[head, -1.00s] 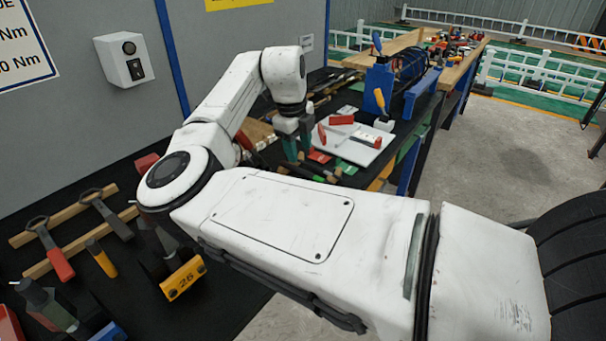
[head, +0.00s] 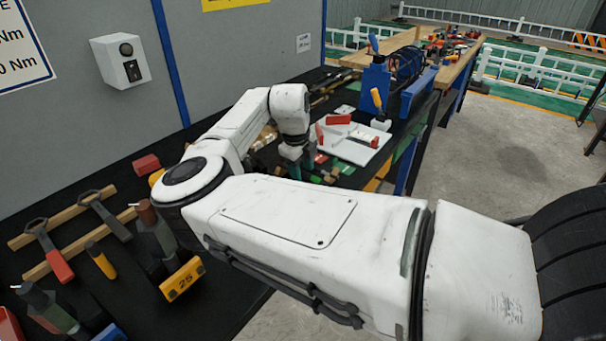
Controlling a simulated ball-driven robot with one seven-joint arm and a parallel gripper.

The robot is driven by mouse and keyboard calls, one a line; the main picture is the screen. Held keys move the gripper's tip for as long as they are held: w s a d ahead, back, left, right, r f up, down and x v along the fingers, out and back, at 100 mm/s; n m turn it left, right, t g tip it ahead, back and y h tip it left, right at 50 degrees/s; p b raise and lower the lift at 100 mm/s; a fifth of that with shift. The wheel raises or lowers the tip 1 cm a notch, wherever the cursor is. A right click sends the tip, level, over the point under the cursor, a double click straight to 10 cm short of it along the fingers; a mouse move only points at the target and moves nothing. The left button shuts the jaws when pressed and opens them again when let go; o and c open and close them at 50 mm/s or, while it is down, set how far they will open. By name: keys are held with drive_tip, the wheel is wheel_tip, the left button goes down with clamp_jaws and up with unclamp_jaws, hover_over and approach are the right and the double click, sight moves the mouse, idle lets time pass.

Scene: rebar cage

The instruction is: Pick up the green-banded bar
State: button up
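My gripper (head: 300,167) points down over the black bench, just left of the white board, with greenish fingers. The forearm in front hides its tips, so I cannot tell how far apart they are or whether anything is between them. Several thin bars or tools lie beside it, and a small green patch (head: 341,169) shows among them. I cannot make out which of these is the green-banded bar.
The white board (head: 362,150) carries red-handled pieces. A blue vise-like fixture (head: 376,82) stands behind it. Wrenches on wooden strips (head: 63,217) and a yellow block marked 25 (head: 182,279) are at left. A grey wall panel (head: 240,55) backs the bench.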

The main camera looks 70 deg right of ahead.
clamp_jaws()
drive_tip(key=shift+r, duration=0.15)
idle(0.5)
drive_tip(key=shift+r, duration=0.55)
drive_tip(key=s+a+r+b, duration=0.1)
drive_tip(key=s+a+r, duration=0.4)
drive_tip(key=s+r, duration=0.6)
drive_tip(key=shift+s+r, duration=0.35)
drive_tip(key=shift+s, duration=0.7)
